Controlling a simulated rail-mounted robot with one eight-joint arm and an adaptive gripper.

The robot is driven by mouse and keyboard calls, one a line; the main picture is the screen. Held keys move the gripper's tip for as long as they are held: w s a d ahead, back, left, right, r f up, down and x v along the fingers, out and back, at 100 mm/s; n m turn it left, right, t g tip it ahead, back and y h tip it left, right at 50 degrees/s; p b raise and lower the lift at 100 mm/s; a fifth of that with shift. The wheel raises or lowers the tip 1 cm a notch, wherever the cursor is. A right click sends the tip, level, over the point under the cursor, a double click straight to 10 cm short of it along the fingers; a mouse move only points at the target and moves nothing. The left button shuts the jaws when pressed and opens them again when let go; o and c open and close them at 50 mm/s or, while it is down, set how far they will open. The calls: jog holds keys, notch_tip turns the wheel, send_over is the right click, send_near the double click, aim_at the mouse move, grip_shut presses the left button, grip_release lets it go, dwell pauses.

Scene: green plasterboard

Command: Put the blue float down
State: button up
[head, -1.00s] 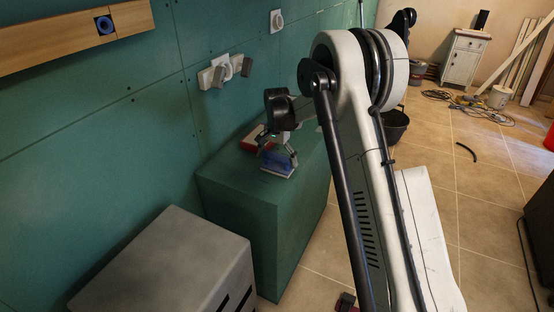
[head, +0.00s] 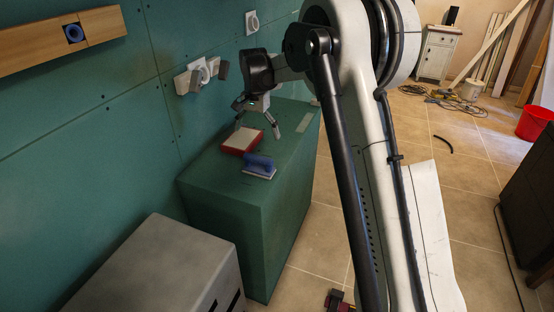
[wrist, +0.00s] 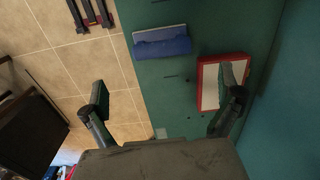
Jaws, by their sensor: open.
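The blue float (head: 259,164) lies on top of the green plasterboard block (head: 230,187), near its front end. It also shows in the wrist view (wrist: 162,41), at the top middle, with a pale strip along its upper edge. My gripper (head: 257,129) is open and empty above the block, behind and above the float in the head view. In the wrist view its two fingers (wrist: 165,88) are spread wide, with the float beyond them and apart from both.
A red-edged item with a white face (head: 241,141) lies beside the float, near the wall. One finger overlaps it in the wrist view (wrist: 208,87). A grey box (head: 160,268) stands in front of the block. Sockets (head: 201,73) are on the green wall.

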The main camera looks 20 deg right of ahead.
jog(key=s+r+n+t, duration=0.2)
jog(key=s+r, duration=0.5)
jog(key=s, duration=0.3)
jog(key=s+r+n+t, duration=0.1)
jog(key=s+r+n, duration=0.1)
jog(key=s+r, duration=0.65)
jog(key=s+f+n+t, duration=0.2)
jog(key=s+f, duration=0.1)
jog(key=s, duration=0.9)
jog(key=s+f+n+t, duration=0.2)
jog(key=s+f, duration=0.1)
jog(key=s, duration=0.9)
jog(key=shift+s, duration=0.35)
jog(key=shift+f, duration=0.1)
jog(key=c, duration=1.3)
